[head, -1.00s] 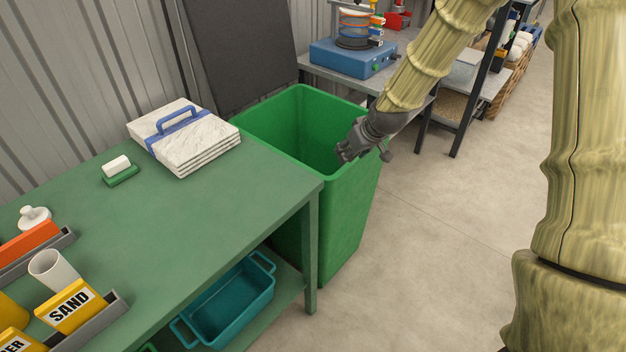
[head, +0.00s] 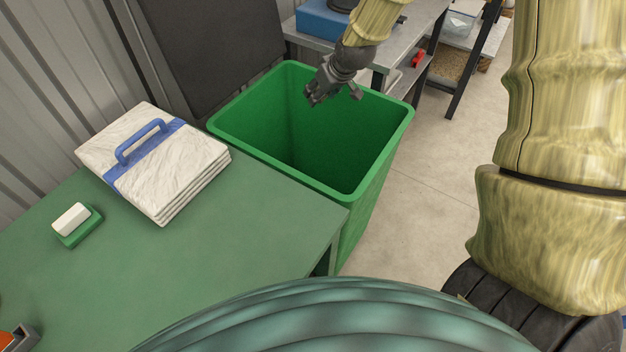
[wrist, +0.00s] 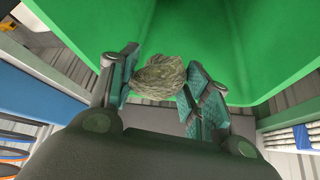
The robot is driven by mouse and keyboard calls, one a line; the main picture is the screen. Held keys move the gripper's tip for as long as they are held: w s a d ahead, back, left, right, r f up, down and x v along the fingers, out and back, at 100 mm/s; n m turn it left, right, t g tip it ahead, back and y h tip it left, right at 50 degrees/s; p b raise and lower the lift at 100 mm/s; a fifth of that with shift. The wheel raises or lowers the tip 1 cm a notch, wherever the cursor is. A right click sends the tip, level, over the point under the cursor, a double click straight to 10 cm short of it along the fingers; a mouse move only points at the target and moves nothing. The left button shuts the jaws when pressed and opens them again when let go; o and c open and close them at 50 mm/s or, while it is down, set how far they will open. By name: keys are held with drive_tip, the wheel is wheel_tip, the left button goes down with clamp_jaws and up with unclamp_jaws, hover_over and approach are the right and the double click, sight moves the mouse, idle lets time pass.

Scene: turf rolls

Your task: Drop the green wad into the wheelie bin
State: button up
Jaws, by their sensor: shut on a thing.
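The wheelie bin (head: 382,150) is bright green, open-topped and stands at the end of the green table. My gripper (head: 318,98) is over the bin's opening, toward its far side, in the head view. In the wrist view, my gripper (wrist: 160,82) is shut on the crumpled olive-green wad (wrist: 158,76), held between its two finger pads. The green bin wall (wrist: 215,40) fills the view beyond the wad. The wad cannot be made out in the head view.
The green table (head: 215,245) holds a stack of white sheets with a blue handle (head: 155,165) and a white block on a green base (head: 75,222). A metal bench (head: 400,45) with a blue device (head: 320,18) stands behind the bin. Bare floor lies to the bin's right.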

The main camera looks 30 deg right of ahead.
sight(319, 108)
drive_tip(key=f+b, duration=0.1)
drive_tip(key=f, duration=0.1)
drive_tip(key=f+b, duration=0.1)
drive_tip(key=f, duration=0.1)
drive_tip(key=shift+w+a+b, duration=0.15)
drive_tip(key=shift+w+b, duration=0.05)
drive_tip(key=shift+b, duration=0.2)
drive_tip(key=shift+s+f+b, duration=0.15)
drive_tip(key=shift+f+b, duration=0.45)
drive_tip(key=shift+b, duration=0.05)
drive_tip(key=shift+f, duration=0.35)
drive_tip(key=shift+r, duration=0.1)
drive_tip(key=o, duration=1.1)
drive_tip(key=shift+v, duration=5.95)
